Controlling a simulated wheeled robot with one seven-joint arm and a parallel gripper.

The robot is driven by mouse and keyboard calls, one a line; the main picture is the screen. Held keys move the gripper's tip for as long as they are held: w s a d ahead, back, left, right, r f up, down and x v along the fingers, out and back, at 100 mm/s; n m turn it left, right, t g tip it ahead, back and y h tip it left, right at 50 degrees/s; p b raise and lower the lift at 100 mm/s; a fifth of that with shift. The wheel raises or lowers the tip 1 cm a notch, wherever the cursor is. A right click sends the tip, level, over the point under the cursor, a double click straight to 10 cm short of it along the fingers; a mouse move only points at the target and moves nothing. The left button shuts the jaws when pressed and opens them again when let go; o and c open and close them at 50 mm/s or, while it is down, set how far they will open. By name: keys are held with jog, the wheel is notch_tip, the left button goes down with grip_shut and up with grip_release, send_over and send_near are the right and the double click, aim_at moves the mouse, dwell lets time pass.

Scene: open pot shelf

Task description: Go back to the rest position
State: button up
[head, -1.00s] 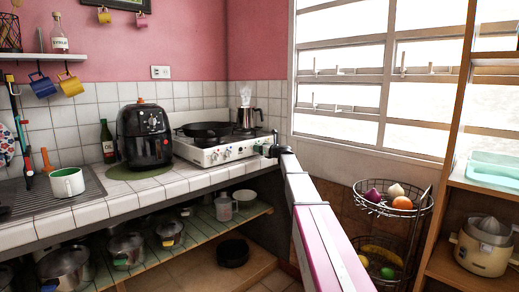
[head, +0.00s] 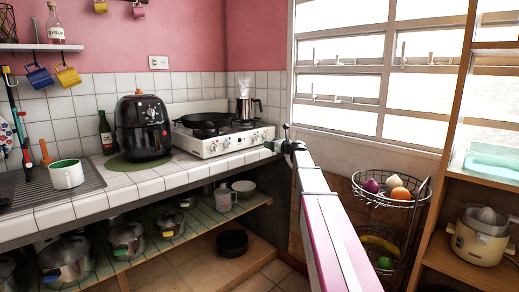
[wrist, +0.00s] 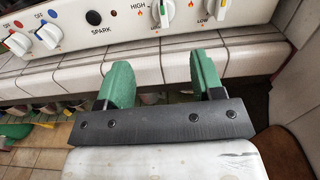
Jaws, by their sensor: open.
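My gripper (wrist: 163,82) shows in the wrist view with its two green fingers apart and nothing between them. It is in front of the tiled counter edge, just below the stove's knob panel. In the head view my gripper (head: 286,134) is small and partly hidden at the far end of my arm, near the counter's right end and the stove (head: 225,139).
The tiled counter (head: 140,187) carries a black air fryer (head: 142,128) and a white mug (head: 66,174). Pots (head: 127,240) stand on the slatted shelf below. A wire basket stand (head: 395,215) and a wooden shelf unit (head: 448,165) stand to the right of my arm.

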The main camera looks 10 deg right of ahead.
jog(key=s+a+f+n+g+h, duration=0.2)
jog(key=s+a+f+n+g, duration=0.25)
jog(key=s+f+n, duration=0.6)
jog(key=s+a+f+n+g+h, duration=0.1)
jog(key=s+a+f+n+g, duration=0.35)
jog(key=s+f, duration=0.95)
jog(key=s+d+f+n+g+h, duration=0.1)
jog(key=s+f+n, duration=0.3)
jog(key=s, duration=0.4)
jog(key=s+d+f+n+g+h, duration=0.1)
jog(key=s+f+n+h, duration=0.3)
jog(key=s, duration=0.4)
jog(key=s+d+f+n+g+h, duration=0.1)
jog(key=s+f+n+g+h, duration=0.1)
jog(key=s+f+n, duration=0.3)
jog(key=s+g, duration=0.1)
jog(key=s, duration=0.1)
jog(key=shift+s+f, duration=0.4)
jog(key=shift+d, duration=0.1)
